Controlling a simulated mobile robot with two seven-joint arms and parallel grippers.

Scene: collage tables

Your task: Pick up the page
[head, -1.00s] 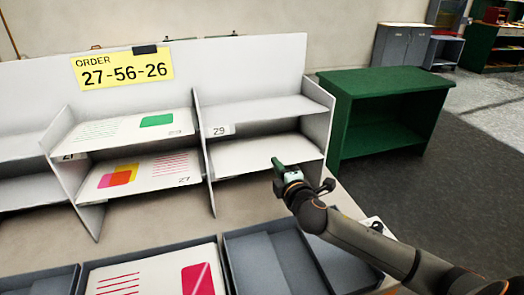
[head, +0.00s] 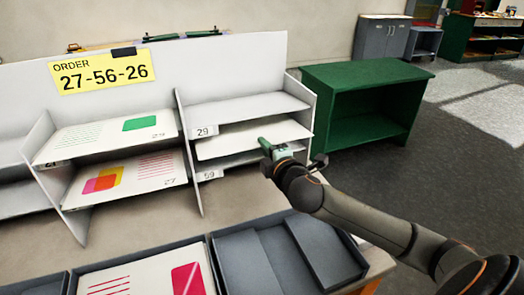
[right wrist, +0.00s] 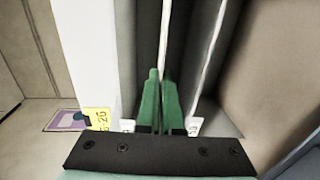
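My right gripper (head: 268,148) is at the front of the right shelf bay, between labels 29 and 59. Its green fingers are shut on the front edge of a white page (head: 230,143). The page is raised a little above the lower shelf, and its top looks blank. In the right wrist view, the fingers (right wrist: 160,100) close around the thin edge of the page (right wrist: 165,45). My left gripper is not in view.
A page with a green block (head: 100,135) and a page marked 27 (head: 125,180) lie in the left bay. An order card (head: 104,72) reads 27-56-26. Grey trays (head: 285,255) stand in front; one holds a page (head: 145,278). A green cabinet (head: 365,80) is at right.

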